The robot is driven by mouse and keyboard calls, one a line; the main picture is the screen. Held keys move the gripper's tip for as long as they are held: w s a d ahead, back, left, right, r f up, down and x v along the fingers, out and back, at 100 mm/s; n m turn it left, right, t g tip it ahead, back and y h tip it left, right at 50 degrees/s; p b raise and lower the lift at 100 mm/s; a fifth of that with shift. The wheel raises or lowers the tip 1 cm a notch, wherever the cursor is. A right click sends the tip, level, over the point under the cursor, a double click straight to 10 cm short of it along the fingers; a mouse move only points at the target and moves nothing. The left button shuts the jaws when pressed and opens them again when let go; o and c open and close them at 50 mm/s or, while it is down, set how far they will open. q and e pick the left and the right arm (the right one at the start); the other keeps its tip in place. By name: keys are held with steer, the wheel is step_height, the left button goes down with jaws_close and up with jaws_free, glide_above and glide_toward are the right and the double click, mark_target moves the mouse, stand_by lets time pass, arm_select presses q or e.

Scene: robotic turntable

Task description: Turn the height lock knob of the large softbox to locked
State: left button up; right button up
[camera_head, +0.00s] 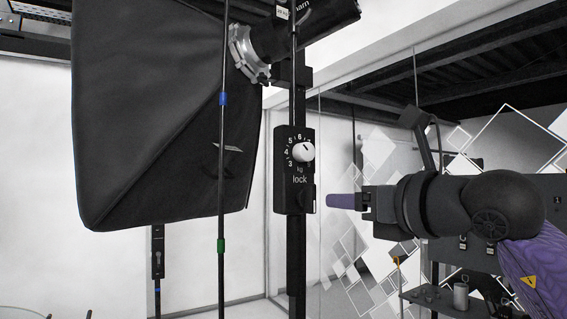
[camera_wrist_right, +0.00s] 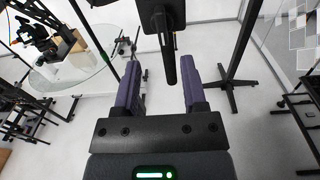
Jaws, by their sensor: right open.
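The large softbox (camera_head: 165,115) is black and fills the left of the head view, mounted on a dark vertical column. A black lock box (camera_head: 292,198) on the column carries a white round knob (camera_head: 303,152) with numbers around it and the words "kg" and "lock" below. My right gripper (camera_head: 345,201) comes in from the right, with its purple finger just right of the box's lower part, apparently apart from it. In the right wrist view the gripper (camera_wrist_right: 160,68) is open, its purple fingers either side of a dark post (camera_wrist_right: 170,66). No knob face shows there. My left gripper is not in view.
A glass round table (camera_wrist_right: 75,68) with equipment is at the left in the wrist view. A dark tripod stand (camera_wrist_right: 232,85) is right of the fingers. A glass wall stands behind my right arm.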

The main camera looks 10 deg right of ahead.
mark_target(314, 191)
steer(key=shift+w+a+r+p, duration=0.25)
steer(key=shift+w+r+p, duration=0.15)
steer(key=shift+w+p, duration=0.2)
steer(key=shift+w+a+r+p, duration=0.25)
steer(key=shift+w+r+p, duration=0.15)
steer(key=shift+w+p, duration=0.2)
steer(key=p+x, duration=0.2)
steer(key=x, duration=0.3)
steer(key=shift+w+d+f, duration=0.1)
steer(key=shift+w+f, duration=0.15)
steer(key=shift+w, duration=0.1)
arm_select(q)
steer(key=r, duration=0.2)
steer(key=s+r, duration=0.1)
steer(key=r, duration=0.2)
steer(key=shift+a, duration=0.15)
arm_select(e)
steer(key=shift+c, duration=0.2)
jaws_close()
